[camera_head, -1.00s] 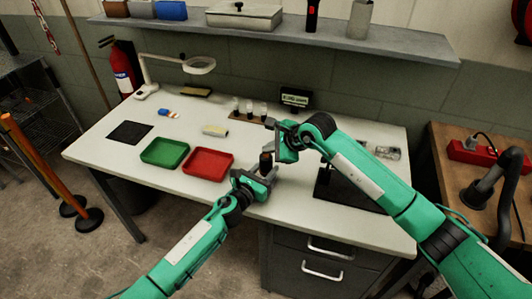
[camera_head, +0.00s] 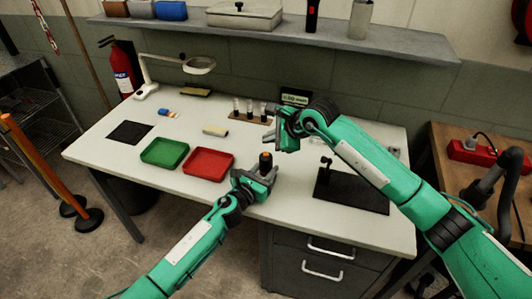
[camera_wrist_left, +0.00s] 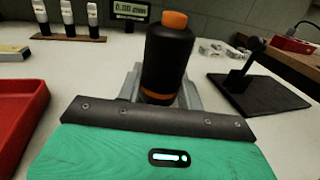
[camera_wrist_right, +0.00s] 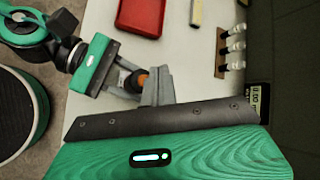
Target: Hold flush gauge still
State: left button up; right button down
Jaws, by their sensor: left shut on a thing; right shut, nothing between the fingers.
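The flush gauge, a black cylinder with an orange cap and orange lower band, stands upright in the left wrist view (camera_wrist_left: 168,62). It is small in the head view (camera_head: 266,160). My left gripper (camera_head: 265,173) is shut around its lower part, near the table's front edge; its grey fingers (camera_wrist_left: 165,88) flank the cylinder. My right gripper (camera_head: 272,133) is shut and empty, above and behind the gauge in the head view. In the right wrist view its shut fingers (camera_wrist_right: 157,86) overlap the sight of the gauge (camera_wrist_right: 136,83). The gauge's underside is hidden.
A red tray (camera_head: 228,172) and a green tray (camera_head: 146,158) lie left of the gauge. A black plate with a small stand (camera_head: 350,194) is to its right.

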notch_tip(320, 180, up, 3)
jog(key=shift+f, duration=0.15)
dwell(0.6)
pick_arm(q)
jog(key=o, duration=1.2)
jog(key=shift+o, duration=0.2)
